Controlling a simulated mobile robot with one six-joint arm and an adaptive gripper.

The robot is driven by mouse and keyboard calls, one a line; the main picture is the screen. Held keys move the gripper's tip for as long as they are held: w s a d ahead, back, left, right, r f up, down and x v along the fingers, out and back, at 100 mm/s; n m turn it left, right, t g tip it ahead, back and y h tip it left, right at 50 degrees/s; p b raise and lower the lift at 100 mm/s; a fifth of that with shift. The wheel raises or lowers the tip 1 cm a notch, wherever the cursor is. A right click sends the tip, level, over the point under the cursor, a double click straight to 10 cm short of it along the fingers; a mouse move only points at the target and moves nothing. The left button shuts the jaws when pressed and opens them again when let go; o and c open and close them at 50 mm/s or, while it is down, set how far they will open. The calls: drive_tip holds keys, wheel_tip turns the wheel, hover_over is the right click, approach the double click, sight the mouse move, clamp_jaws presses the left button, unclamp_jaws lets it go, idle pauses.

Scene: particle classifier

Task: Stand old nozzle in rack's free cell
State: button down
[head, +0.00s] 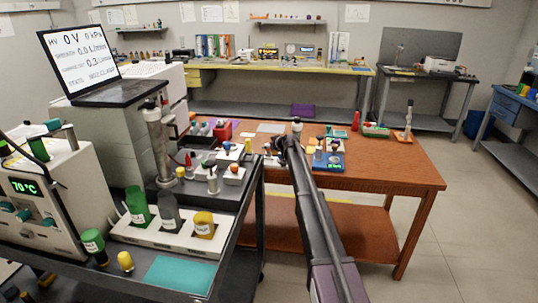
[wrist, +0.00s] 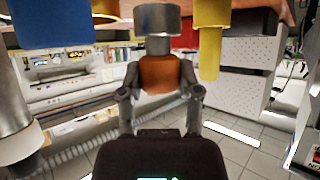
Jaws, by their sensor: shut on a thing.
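My gripper (wrist: 160,92) is shut on the nozzle (wrist: 160,72), a grey metal piece with an orange-brown band, seen between the fingertips in the wrist view. In the head view my gripper (head: 291,143) is over the wooden table, and the nozzle's grey top (head: 297,124) shows just above it. A blue tray or rack (head: 330,168) with small parts stands to the right of my gripper. I cannot tell whether it is the task's rack or which cell is free.
In the wrist view a blue part (wrist: 52,22), a yellow part (wrist: 210,40) and a grey cylinder (wrist: 14,125) are close around the nozzle. The wooden table's right part (head: 400,165) is clear.

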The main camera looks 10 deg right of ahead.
sight(270, 152)
drive_tip(key=shift+f+b, duration=1.7)
drive_tip(key=shift+f, duration=0.15)
drive_tip(key=shift+f, duration=0.1)
drive_tip(key=shift+c, duration=1.5)
unclamp_jaws()
drive_tip(key=shift+r, duration=0.2)
drive_tip(key=p+v, duration=0.5)
drive_tip(key=v, duration=0.7)
drive_tip(key=shift+p, duration=0.4)
drive_tip(key=shift+s+a+f, duration=0.1)
drive_tip(key=shift+s, duration=0.1)
